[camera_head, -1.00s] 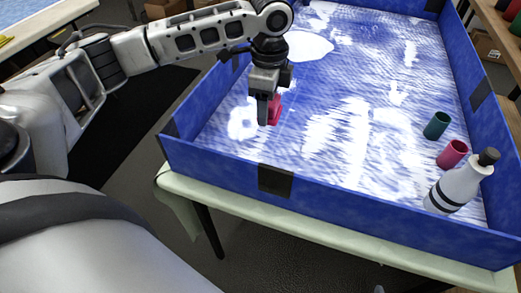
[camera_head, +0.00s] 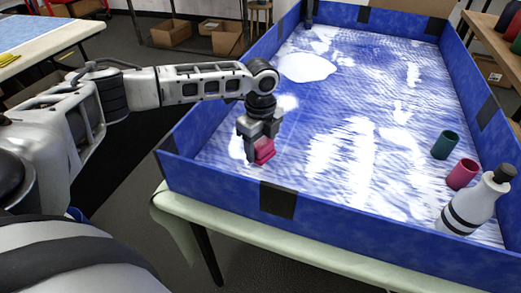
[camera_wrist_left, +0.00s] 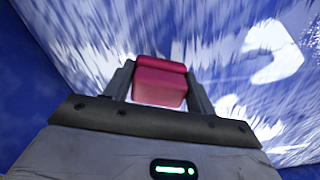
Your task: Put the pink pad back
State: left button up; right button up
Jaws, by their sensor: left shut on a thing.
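The pink pad (camera_head: 264,151) is at the near left part of the blue-walled box, between the fingers of my left gripper (camera_head: 257,150). In the left wrist view the pad (camera_wrist_left: 160,84) shows as a dark pink block with a rounded top edge, with a finger on each side of it. My left gripper (camera_wrist_left: 160,88) is shut on the pad and points down. I cannot tell whether the pad touches the floor of the box. My right gripper is not in view.
The box has blue walls (camera_head: 225,185) and a blue and white floor. A green cup (camera_head: 445,145), a pink cup (camera_head: 462,174) and a white bottle (camera_head: 470,208) with a dark cap stand along its right side. A white patch (camera_head: 306,67) lies at the back left. The middle is clear.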

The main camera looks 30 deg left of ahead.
aim_at(261, 142)
pick_arm(q)
jog(key=shift+f, duration=0.75)
jog(key=shift+f, duration=0.1)
jog(key=o, duration=1)
jog(key=shift+c, duration=0.2)
notch_tip(261, 142, up, 12)
jog(key=shift+r+p, duration=0.15)
jog(key=shift+p, duration=0.3)
